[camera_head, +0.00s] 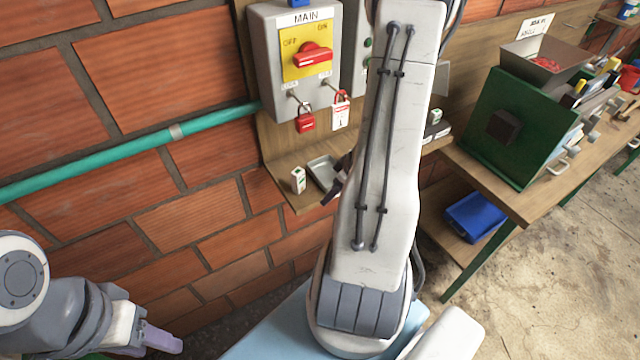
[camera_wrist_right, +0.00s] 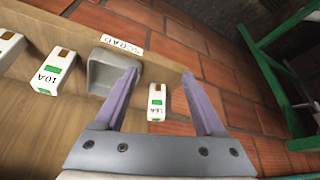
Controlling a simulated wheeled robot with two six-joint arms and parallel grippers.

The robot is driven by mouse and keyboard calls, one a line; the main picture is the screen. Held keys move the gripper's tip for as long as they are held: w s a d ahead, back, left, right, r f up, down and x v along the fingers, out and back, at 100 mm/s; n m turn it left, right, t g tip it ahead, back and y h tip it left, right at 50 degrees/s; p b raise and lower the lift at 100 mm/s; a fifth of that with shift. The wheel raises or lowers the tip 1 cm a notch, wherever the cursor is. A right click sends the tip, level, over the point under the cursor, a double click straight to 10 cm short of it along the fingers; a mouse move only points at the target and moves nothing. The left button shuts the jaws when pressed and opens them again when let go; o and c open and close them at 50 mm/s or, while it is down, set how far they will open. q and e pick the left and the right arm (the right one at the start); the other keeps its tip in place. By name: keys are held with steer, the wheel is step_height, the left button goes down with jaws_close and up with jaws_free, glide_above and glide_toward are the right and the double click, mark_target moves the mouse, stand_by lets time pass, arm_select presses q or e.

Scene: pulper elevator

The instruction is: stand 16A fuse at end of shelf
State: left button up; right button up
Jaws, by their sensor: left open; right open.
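The 16A fuse (camera_wrist_right: 157,102), a small white block with a green mark, is on the wooden shelf (camera_wrist_right: 75,115) near its end. In the head view the fuse (camera_head: 298,180) looks upright, left of a small metal tray (camera_head: 323,173). My right gripper (camera_wrist_right: 160,75) is open, its purple fingers to either side of the fuse in the wrist view, with gaps visible on both sides. In the head view my right arm hides most of that gripper. My left gripper (camera_head: 158,340) is open and empty at the lower left, far from the shelf.
A 10A fuse (camera_wrist_right: 53,72) stands beyond the grey tray (camera_wrist_right: 103,75) with its label (camera_wrist_right: 122,44). The main switch box (camera_head: 293,65) with a red padlock (camera_head: 305,120) hangs above the shelf. A workbench (camera_head: 490,185) with a green box (camera_head: 515,130) stands at right.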

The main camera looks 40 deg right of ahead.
steer(key=shift+s, duration=0.45)
steer(key=w+a+r+n+h, duration=0.2)
steer(key=w+a+r+h, duration=0.1)
steer(key=w+a+r, duration=0.55)
steer(key=a+r+g, duration=0.1)
steer(key=a+r, duration=0.2)
steer(key=a, duration=0.5)
steer(key=s+a+r+n+g+y, duration=0.1)
steer(key=s+a+r+g, duration=0.1)
steer(key=s+a, duration=0.7)
steer(key=s+a+r+n+g+y, duration=0.1)
steer(key=s+a+r+n+y, duration=0.1)
steer(key=s+a, duration=0.7)
steer(key=shift+a+r+n+g, duration=0.35)
steer(key=shift+a+r, duration=0.25)
steer(key=shift+a, duration=0.25)
